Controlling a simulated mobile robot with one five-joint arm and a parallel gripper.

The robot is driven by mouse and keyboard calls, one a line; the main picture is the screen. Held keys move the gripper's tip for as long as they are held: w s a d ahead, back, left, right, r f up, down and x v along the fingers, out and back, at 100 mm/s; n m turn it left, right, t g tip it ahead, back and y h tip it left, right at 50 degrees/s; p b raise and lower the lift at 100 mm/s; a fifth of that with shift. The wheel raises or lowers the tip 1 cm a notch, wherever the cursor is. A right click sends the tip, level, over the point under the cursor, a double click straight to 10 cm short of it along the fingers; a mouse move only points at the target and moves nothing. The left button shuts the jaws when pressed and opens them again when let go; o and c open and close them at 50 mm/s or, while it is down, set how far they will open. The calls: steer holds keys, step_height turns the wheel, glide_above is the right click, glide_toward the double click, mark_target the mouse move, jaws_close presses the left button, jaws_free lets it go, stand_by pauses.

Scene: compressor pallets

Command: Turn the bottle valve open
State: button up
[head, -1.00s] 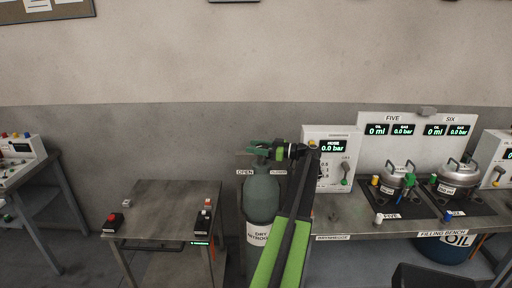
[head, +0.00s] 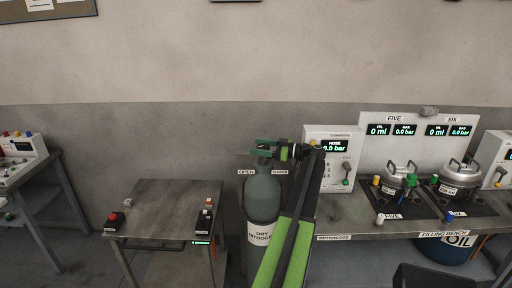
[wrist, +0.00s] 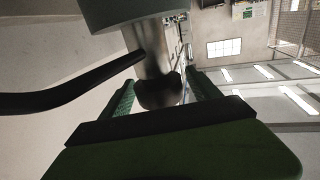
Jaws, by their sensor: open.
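The grey-green gas bottle (head: 262,202), labelled as dry nitrogen, stands upright between the small table and the filling bench. An OPEN tag (head: 246,172) is left of its neck and a second tag (head: 280,172) is right of it. My gripper (head: 264,147) is at the bottle's top, reaching in from the right, with green fingers apart. In the wrist view, a silver stem and a dark rounded knob (wrist: 160,95) lie between my open fingers (wrist: 160,82). I cannot tell whether they touch. The valve is mostly hidden by my gripper in the head view.
A panel reading 0.0 bar (head: 333,147) stands right of my gripper, on the filling bench (head: 350,224) with two lidded pots. A small metal table (head: 164,207) with switches is at left. A black bar (wrist: 60,97) meets the stem in the wrist view.

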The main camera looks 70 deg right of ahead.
steer(key=s+d, duration=0.2)
steer(key=s, duration=1.4)
steer(key=shift+w, duration=0.1)
